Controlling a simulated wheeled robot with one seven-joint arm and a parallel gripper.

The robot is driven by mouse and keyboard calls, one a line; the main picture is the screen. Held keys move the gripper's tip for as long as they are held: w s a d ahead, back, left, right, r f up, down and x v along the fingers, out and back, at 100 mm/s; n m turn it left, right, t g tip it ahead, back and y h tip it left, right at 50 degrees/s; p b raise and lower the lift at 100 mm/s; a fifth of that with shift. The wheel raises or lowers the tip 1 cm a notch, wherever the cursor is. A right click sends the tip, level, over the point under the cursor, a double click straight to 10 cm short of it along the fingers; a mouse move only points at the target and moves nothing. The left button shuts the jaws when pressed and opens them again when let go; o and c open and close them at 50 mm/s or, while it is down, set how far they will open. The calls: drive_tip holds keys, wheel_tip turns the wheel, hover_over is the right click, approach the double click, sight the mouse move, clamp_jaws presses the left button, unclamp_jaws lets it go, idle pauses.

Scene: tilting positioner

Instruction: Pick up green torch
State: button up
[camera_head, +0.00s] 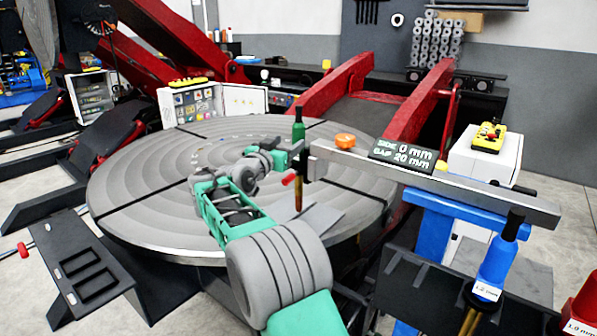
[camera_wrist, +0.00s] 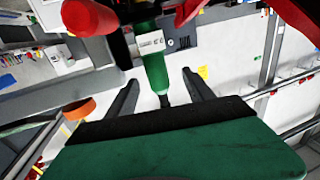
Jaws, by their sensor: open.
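The green torch (camera_head: 298,131) stands upright at the left end of a long grey bar (camera_head: 450,187), its copper-coloured tip pointing down over the round table. In the wrist view the green torch (camera_wrist: 156,72) has a white label and a narrow dark end, which is partly hidden by my gripper's palm. My gripper (camera_wrist: 162,76) is open, with one dark finger on each side of the torch in that picture. I see no finger touching it. In the head view my gripper (camera_head: 293,154) is right beside the torch, just left of the bar's end.
The large grey round table (camera_head: 130,200) lies beneath the arm. An orange disc (camera_head: 345,141) and a display sign (camera_head: 403,154) sit along the bar. A blue torch (camera_head: 497,258) stands in a dark rack at the front right. Red beams (camera_head: 420,103) rise behind the table.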

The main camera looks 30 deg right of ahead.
sight(296, 136)
drive_tip(key=x, duration=0.2)
drive_tip(key=p+x, duration=0.1)
drive_tip(key=x, duration=0.1)
drive_tip(key=p+x, duration=0.1)
drive_tip(key=x, duration=0.1)
drive_tip(key=shift+d+r, duration=0.2)
drive_tip(key=shift+d, duration=0.3)
drive_tip(key=shift+s, duration=0.1)
drive_tip(key=shift+c, duration=0.3)
clamp_jaws()
drive_tip(key=shift+r, duration=0.3)
